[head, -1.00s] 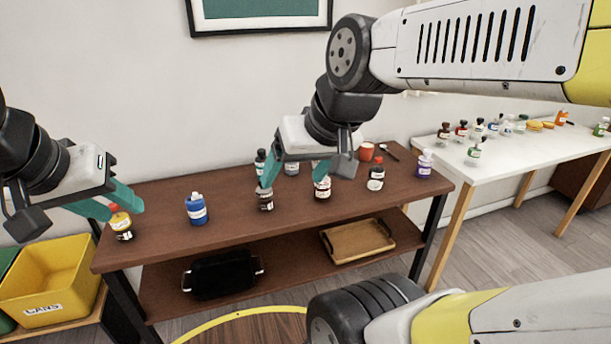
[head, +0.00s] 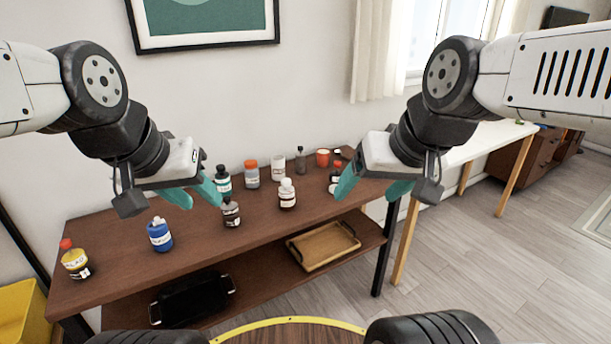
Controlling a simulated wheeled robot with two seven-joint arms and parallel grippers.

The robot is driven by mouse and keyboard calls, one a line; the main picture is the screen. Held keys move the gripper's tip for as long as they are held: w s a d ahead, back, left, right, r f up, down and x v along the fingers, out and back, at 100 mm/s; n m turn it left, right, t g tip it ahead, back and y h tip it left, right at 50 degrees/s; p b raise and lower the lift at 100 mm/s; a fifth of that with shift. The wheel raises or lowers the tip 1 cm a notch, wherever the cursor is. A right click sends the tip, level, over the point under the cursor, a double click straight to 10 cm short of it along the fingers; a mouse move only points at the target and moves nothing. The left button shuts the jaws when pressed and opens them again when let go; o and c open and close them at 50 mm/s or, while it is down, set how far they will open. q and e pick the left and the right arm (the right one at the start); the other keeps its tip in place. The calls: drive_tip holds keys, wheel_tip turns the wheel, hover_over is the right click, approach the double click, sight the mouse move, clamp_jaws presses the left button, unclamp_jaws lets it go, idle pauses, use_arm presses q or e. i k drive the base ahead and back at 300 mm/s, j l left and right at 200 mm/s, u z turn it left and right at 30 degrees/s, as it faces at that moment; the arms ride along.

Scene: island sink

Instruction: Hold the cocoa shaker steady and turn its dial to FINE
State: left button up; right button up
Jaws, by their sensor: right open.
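A small dark brown jar with a pale label and a greyish top (head: 231,213) stands upright near the front middle of the brown table. It may be the cocoa shaker; its label and any dial are too small to read. My left gripper (head: 194,196) is just left of this jar, fingers apart and empty, pointing toward it without clear contact.
A blue bottle (head: 160,236) and a red-capped yellow-and-dark bottle (head: 75,261) stand at left. Several containers and a red cup (head: 323,158) line the back. The table's front (head: 130,270) has bare room.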

sight(285, 188)
drive_tip(key=l+u, duration=0.2)
drive_tip(key=u, duration=0.15)
drive_tip(key=i+l+u, duration=0.1)
drive_tip(key=u, duration=0.25)
drive_tip(key=l+u, duration=0.5)
drive_tip(key=l, duration=0.55)
drive_tip(key=k+l+u, duration=0.15)
drive_tip(key=l, duration=0.6)
drive_tip(key=l+u, duration=0.15)
drive_tip(key=l, duration=0.55)
